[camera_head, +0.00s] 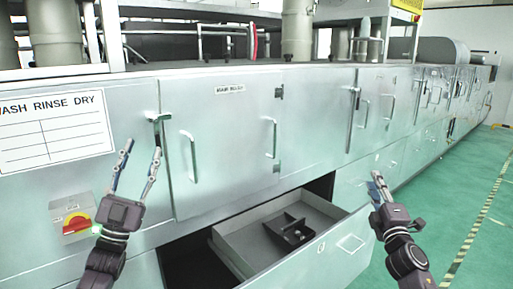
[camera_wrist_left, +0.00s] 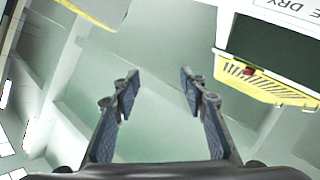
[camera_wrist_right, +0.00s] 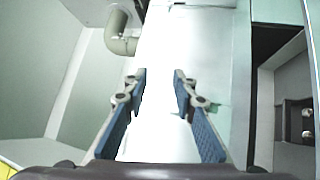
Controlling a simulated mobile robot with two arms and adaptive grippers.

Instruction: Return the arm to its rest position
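My left gripper (camera_head: 139,168) is raised in front of the washing machine's panel at the left of the head view. Its two fingers are apart, and in the left wrist view (camera_wrist_left: 158,92) nothing is between them. My right gripper (camera_head: 377,182) is in front of the drawer's right end. The right wrist view shows its fingers (camera_wrist_right: 160,90) apart with nothing between them. An open drawer (camera_head: 312,247) sticks out low in the machine, with a dark grey casting (camera_head: 289,230) lying inside it.
The long metal machine (camera_head: 225,130) with doors and handles fills the background. A red and yellow switch (camera_head: 76,222) sits low at the left, beside my left arm. The open drawer juts out between my arms. Green floor (camera_head: 455,190) is clear at the right.

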